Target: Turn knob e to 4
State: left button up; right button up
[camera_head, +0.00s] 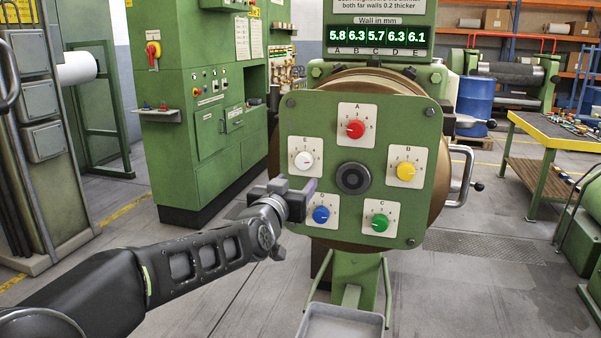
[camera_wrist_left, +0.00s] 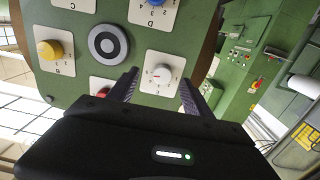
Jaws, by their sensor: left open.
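Knob E (camera_head: 304,160) is white and sits on a pale square plate at the left of the green panel (camera_head: 330,110). My right gripper is not in view.
The panel also bears a red knob A (camera_head: 355,129), yellow knob B (camera_head: 406,171), green knob C (camera_head: 379,223) and blue knob D (camera_head: 321,214), around a dark hub (camera_head: 353,178). The display (camera_head: 376,36) reads 6.1 over E. A grey tray (camera_head: 345,322) stands below.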

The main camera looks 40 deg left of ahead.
aim_at(302, 164)
pick_arm(q)
jog(key=shift+s+a+r, duration=0.2)
jog(key=shift+r, duration=0.2)
jog(key=shift+s+a+r, duration=0.15)
jog(key=shift+r, duration=0.25)
jog(key=shift+p+x, duration=0.8)
jog(key=shift+x, duration=3.15)
jog(key=shift+a, duration=0.1)
grip_shut()
